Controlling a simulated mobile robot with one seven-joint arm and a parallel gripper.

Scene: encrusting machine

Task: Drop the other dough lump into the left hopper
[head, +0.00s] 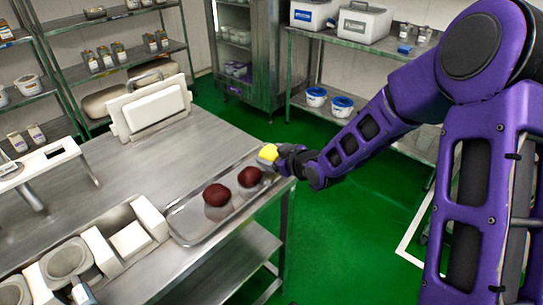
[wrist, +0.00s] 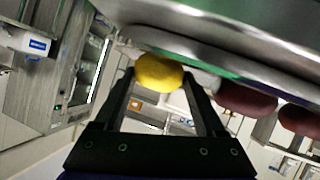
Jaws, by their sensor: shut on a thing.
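My gripper (head: 275,155) is shut on a yellow lump (head: 267,153), held above the right end of a metal tray (head: 182,230). In the wrist view the yellow lump (wrist: 158,72) sits between the two fingertips (wrist: 160,84). Two dark red lumps, a near one (head: 216,195) and a far one (head: 249,177), rest on the tray; both also show at the right in the wrist view. At the lower left of the head view, a white machine part has a round opening (head: 68,258). I cannot tell whether this is the left hopper.
The tray lies along the right edge of a steel table (head: 165,160). A white panelled block (head: 150,108) stands at the table's far side. The table's middle is bare. Shelves with tubs (head: 316,97) stand behind, and green floor lies to the right.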

